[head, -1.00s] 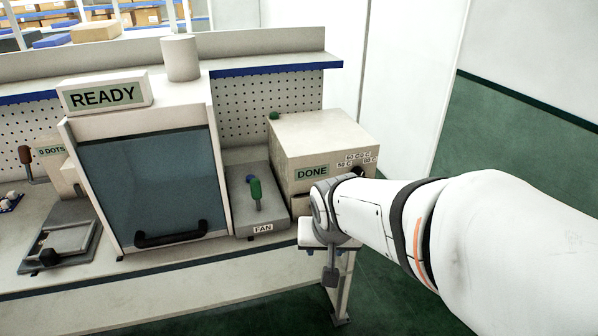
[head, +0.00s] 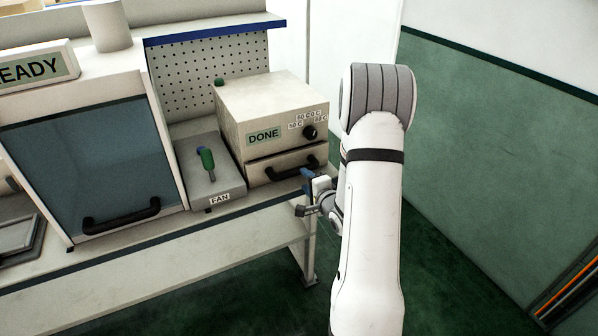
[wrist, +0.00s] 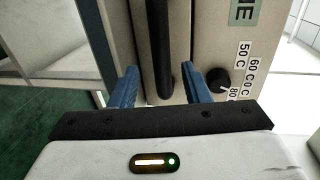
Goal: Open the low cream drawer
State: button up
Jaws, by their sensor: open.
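The low cream drawer (head: 262,173) is the bottom part of the cream box marked DONE. It looks shut, with a dark bar handle (head: 292,171) across its front. My gripper (head: 306,190) is in front of the drawer's right side, near the handle's right end. In the wrist view my gripper (wrist: 163,88) is open, with its two blue fingers on either side of the handle's line. The handle (wrist: 162,50) runs up the picture between them, and I cannot tell whether a finger touches it.
Above the drawer are the DONE label (head: 263,136) and a black knob (head: 310,132) with temperature marks. The FAN unit (head: 212,178) with a green lever stands to the left. A hooded machine (head: 90,160) with a dark handle is further left. The floor in front is clear.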

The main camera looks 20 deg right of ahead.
aim_at(298, 173)
jog(key=w, duration=0.2)
jog(key=w+f, duration=0.1)
jog(key=w, duration=0.4)
jog(key=shift+w+a+f+p, duration=0.1)
jog(key=shift+w+f+p, duration=0.05)
jog(key=shift+p, duration=0.25)
grip_shut()
